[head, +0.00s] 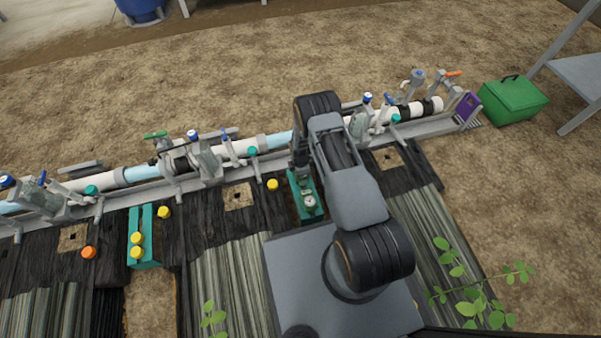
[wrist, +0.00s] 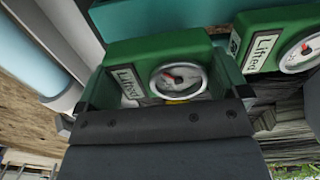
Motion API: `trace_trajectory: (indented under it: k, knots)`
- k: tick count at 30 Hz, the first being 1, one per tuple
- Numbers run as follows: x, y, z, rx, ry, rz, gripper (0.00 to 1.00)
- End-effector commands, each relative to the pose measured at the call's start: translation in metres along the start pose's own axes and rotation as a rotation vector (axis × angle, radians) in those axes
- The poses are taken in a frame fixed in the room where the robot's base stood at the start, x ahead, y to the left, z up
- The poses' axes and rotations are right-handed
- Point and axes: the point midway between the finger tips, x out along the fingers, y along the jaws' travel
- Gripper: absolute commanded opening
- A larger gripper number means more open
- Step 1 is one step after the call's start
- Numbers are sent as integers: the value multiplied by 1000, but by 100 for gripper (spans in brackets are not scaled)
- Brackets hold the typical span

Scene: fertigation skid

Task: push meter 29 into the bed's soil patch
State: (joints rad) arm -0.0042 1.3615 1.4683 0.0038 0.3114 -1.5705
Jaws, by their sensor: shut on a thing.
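My gripper (wrist: 160,85) is shut on a green meter (wrist: 150,52) with a round white dial, a red needle and a label reading "Lifted". A second green meter (wrist: 275,40) with the same label is close beside it on the right. No number 29 is readable on either. In the head view my gripper (head: 300,165) is low, over a teal holder (head: 293,192) with a dial meter (head: 309,203) at its near end. My arm partly hides this spot. Brown soil patches, each with a dark hole, show to the left (head: 237,187) and right (head: 388,150) of it.
A pipe run with valves (head: 200,160) crosses behind. Another teal holder (head: 134,225) with yellow caps stands at left. A loose yellow cap (head: 272,184) and an orange cap (head: 88,252) sit on the dark boards. A green box (head: 512,102) is at right. Plants stand at lower right.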

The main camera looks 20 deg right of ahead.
Motion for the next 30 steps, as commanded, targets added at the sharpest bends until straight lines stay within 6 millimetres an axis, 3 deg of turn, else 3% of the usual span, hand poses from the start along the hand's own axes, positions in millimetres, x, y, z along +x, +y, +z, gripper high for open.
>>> trace_trajectory:
  k: [30]
  knots:
    - [-78, 0, 0, 0, 0, -1, 67]
